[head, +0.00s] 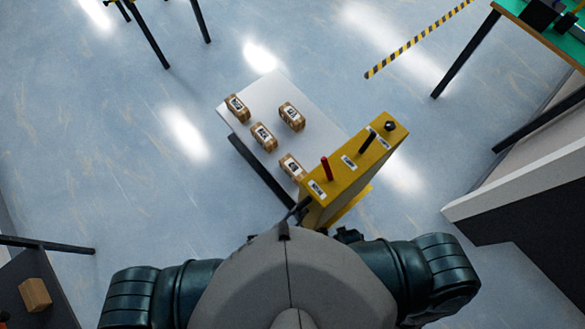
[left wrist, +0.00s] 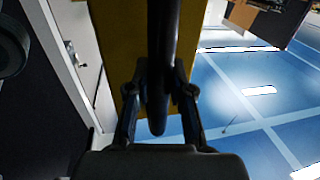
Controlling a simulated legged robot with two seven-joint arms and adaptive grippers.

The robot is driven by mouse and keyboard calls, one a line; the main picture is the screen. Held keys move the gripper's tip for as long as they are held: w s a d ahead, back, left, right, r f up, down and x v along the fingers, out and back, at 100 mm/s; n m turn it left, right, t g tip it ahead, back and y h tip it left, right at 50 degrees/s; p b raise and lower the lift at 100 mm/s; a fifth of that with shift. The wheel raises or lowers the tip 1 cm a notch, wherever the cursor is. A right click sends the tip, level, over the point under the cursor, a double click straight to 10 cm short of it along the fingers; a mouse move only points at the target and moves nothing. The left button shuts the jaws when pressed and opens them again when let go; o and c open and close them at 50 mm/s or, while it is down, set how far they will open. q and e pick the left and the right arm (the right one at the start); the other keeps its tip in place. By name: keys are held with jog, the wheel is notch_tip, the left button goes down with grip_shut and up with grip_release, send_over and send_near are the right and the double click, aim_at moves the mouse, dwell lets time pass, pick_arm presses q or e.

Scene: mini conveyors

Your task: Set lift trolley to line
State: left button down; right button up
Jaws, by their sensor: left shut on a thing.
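The lift trolley stands in front of me in the head view, turned at an angle. It has a white platform (head: 268,92) and a yellow control column (head: 355,165) at its near right end. A red lever (head: 327,168), a black lever (head: 367,142) and a black knob (head: 390,126) are on the column's top. In the left wrist view my left gripper (left wrist: 160,92) is shut on a dark handle bar (left wrist: 163,35), with the yellow column behind it. My body hides this grip in the head view. My right gripper cannot be made out.
Several small brown boxes (head: 264,137) stand on the platform. A yellow-black striped strip (head: 418,38) is beyond it. A green-topped table (head: 515,8) is at upper right, a white-edged dark unit (head: 520,215) at right. Open floor (head: 130,130) is to the left.

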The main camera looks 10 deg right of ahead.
pick_arm(q)
jog(key=shift+d+r, duration=0.3)
jog(key=shift+r, duration=0.05)
jog(key=c, duration=1.2)
grip_release()
jog(key=shift+o, duration=0.9)
jog(key=shift+s+a+f, duration=0.1)
jog(key=shift+f, duration=0.05)
jog(key=v, duration=1.2)
